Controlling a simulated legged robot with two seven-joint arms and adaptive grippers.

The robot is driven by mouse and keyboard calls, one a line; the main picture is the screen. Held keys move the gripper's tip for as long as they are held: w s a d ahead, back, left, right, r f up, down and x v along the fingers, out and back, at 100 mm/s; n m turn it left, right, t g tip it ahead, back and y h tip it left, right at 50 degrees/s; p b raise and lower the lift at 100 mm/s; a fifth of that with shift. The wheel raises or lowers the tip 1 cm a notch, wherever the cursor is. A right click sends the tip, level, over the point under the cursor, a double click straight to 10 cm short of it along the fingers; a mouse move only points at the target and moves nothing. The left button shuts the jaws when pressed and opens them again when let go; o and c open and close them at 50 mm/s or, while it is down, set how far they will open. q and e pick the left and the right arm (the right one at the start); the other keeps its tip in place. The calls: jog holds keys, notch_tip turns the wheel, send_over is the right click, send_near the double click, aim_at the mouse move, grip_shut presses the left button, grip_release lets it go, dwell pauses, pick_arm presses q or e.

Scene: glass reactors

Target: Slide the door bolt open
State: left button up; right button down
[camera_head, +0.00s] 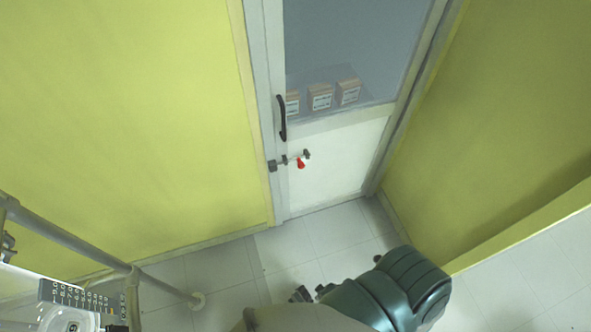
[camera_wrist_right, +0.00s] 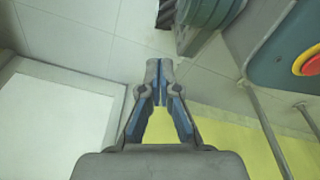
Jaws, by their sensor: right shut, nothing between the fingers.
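In the head view, the door bolt (camera_head: 290,159) is a short horizontal metal bar low on the door's left edge, with a red knob (camera_head: 300,163) hanging from it. A dark bracket sits at its left end, on the frame side. I cannot tell how far the bar reaches into that bracket. My right gripper (camera_wrist_right: 160,72) is shut and empty in the wrist view, its two fingertips pressed together, and no bolt shows there. In the head view a green part of my body is near the bottom, well below and apart from the bolt. My left gripper is not in view.
The door (camera_head: 342,162) has a white lower panel, a window and a black handle (camera_head: 282,118) above the bolt. Several boxes (camera_head: 320,97) show behind the glass. Yellow walls (camera_head: 120,110) flank the door. A metal rail (camera_head: 75,242) stands at lower left. The tiled floor before the door is clear.

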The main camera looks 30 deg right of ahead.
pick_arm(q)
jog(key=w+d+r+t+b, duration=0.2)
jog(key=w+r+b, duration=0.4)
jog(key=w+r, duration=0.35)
pick_arm(e)
jog(key=w+d+r+n+t+h, duration=0.15)
jog(key=w+r+t, duration=0.35)
jog(key=w, duration=0.7)
jog(key=w+d+r+n+t+h, duration=0.15)
jog(key=w+r, duration=0.45)
jog(key=w, duration=0.6)
pick_arm(q)
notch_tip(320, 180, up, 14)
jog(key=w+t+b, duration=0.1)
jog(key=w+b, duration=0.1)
jog(key=b, duration=0.2)
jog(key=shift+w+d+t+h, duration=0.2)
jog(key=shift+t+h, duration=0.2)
pick_arm(e)
jog(key=w+d+r+n+t+h, duration=0.1)
jog(key=w+d+r+t, duration=0.1)
jog(key=r, duration=0.8)
jog(key=w+d+r+n+t+h, duration=0.1)
jog(key=w+r+t, duration=0.4)
jog(key=r, duration=0.6)
jog(key=w+d+h, duration=0.1)
jog(key=w, duration=0.1)
jog(key=shift+w+n+h, duration=0.3)
jog(key=shift+n, duration=0.1)
jog(key=shift+w, duration=0.1)
